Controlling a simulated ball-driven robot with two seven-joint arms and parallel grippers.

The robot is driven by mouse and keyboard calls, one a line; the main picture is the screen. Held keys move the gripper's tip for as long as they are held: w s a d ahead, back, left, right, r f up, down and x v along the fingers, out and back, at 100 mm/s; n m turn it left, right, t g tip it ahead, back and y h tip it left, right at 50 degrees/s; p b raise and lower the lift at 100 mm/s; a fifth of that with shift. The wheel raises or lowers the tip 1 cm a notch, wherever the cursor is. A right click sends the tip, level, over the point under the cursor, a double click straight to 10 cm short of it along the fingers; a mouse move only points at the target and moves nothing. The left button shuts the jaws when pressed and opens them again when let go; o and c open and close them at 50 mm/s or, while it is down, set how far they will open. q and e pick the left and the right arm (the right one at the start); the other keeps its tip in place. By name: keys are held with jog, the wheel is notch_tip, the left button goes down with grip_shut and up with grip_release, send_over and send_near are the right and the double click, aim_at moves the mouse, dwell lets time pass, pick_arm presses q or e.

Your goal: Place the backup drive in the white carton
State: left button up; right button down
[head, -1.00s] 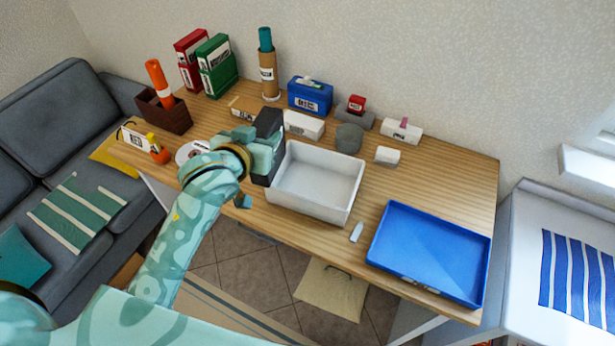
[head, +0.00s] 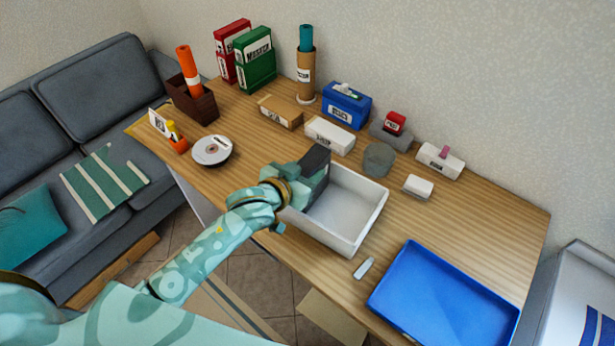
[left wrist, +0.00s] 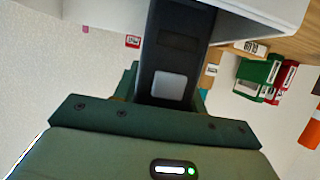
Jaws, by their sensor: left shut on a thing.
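The backup drive (head: 316,162) is a dark grey, upright block. My left gripper (head: 306,186) is shut on it and holds it at the left end of the white carton (head: 365,236). The carton is an open box in the middle of the desk, and the part of its floor that shows is bare. The drive overlaps the carton's left side in the head view; its exact height above the rim is hard to tell. In the left wrist view the black drive (left wrist: 176,40) sits between the fingers, with the carton's white wall (left wrist: 268,10) beyond it. My right gripper is out of view.
A blue tray (head: 445,300) lies right of the carton on the wooden desk. A white box (head: 330,135), a grey round container (head: 378,160) and a small white block (head: 418,187) stand behind it. A disc stack (head: 212,150) is at left.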

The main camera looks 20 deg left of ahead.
pick_arm(q)
jog(key=shift+f, duration=0.75)
jog(key=shift+r, duration=0.1)
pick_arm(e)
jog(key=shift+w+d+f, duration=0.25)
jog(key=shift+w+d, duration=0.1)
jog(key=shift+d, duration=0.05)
pick_arm(q)
jog(key=o, duration=1.2)
jog(key=shift+s, duration=0.1)
jog(key=shift+c, duration=0.2)
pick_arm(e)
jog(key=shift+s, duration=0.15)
